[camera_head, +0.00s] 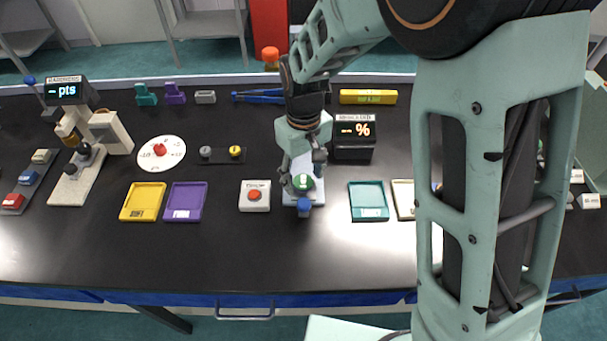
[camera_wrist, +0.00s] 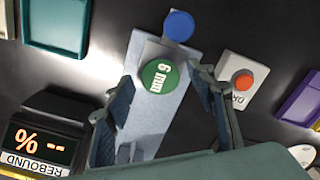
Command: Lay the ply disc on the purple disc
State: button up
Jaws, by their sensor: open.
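My gripper (camera_head: 303,180) is open, pointing down over a pale narrow stand right of the table's middle. In the wrist view its fingers (camera_wrist: 161,78) are spread on either side of a green disc (camera_wrist: 160,76) marked "6 mm", with no clear contact. The green disc also shows in the head view (camera_head: 303,182). A blue round knob or disc (camera_wrist: 179,26) is at the stand's end; it shows in the head view too (camera_head: 304,207). I cannot tell which piece is the ply disc, and I cannot make out a purple disc in either view.
A purple tray (camera_head: 199,216) and a yellow tray (camera_head: 125,215) lie left, a teal tray (camera_head: 368,214) right. A box with a red button (camera_head: 254,195) stands left of the stand, a "%" display (camera_head: 354,140) behind right. The table's front strip is clear.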

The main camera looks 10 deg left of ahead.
aim_at(304, 182)
notch_tip(304, 182, up, 12)
dwell(0.4)
jog(key=shift+r, duration=0.1)
